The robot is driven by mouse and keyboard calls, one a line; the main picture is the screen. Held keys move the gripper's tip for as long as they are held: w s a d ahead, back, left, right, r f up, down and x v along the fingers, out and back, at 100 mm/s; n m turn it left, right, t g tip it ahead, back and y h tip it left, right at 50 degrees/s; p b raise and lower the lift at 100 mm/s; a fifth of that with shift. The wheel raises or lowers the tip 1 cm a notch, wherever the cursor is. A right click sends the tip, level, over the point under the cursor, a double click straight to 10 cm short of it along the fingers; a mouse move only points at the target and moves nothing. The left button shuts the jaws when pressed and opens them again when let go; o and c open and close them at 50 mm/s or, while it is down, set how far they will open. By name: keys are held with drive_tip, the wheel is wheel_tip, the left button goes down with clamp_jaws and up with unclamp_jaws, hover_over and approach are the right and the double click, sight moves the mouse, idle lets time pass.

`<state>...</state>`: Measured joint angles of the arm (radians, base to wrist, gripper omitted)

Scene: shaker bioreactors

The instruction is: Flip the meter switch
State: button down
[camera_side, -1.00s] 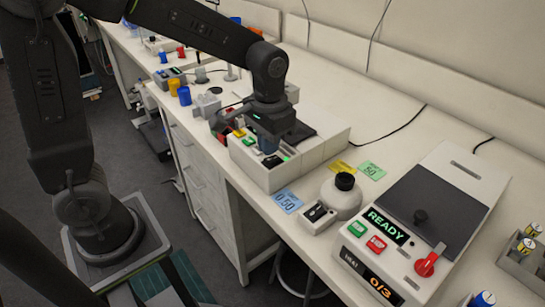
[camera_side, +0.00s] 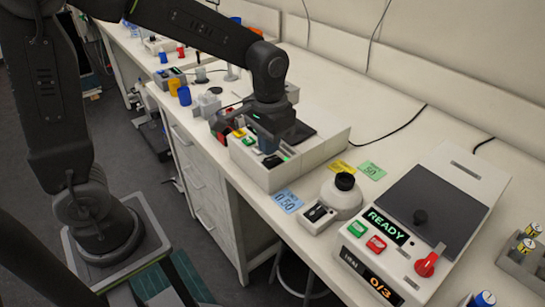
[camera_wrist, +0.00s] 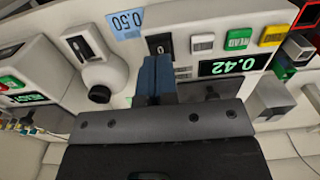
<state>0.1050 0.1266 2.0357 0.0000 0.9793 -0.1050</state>
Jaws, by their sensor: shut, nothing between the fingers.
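The meter is a pale box (camera_side: 262,176) on the bench in the side view. In the wrist view its display (camera_wrist: 234,65) reads 0.42, beside a row of white, green READ and yellow buttons (camera_wrist: 271,36). A black rocker switch (camera_wrist: 159,43) sits at the end of that row. My gripper (camera_wrist: 155,58) is shut and empty, its blue fingers together with their tips right by the switch. I cannot tell whether they touch it. In the side view my gripper (camera_side: 267,146) is low over the meter's front panel, and the switch is hard to make out.
A blue 0.50 card (camera_side: 287,201) and a white round device with a black knob (camera_side: 344,181) stand right of the meter. Farther right is a larger machine reading READY (camera_side: 386,226) and 0/3. A yellow and a green card lie behind the knob device.

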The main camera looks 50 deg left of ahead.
sight(267, 160)
drive_tip(key=shift+f, duration=1.3)
idle(1.1)
drive_tip(key=shift+r, duration=3.5)
drive_tip(key=shift+s+r, duration=0.15)
drive_tip(key=shift+s, duration=0.05)
drive_tip(key=s+a+r+t, duration=0.1)
drive_tip(key=s+r+t, duration=0.1)
drive_tip(key=s, duration=0.4)
drive_tip(key=s+a+r+t, duration=0.1)
drive_tip(key=s+a+t, duration=0.1)
drive_tip(key=s, duration=0.5)
drive_tip(key=shift+s+a+r+t, duration=0.3)
drive_tip(key=shift+r+t, duration=0.1)
drive_tip(key=shift+t, duration=0.4)
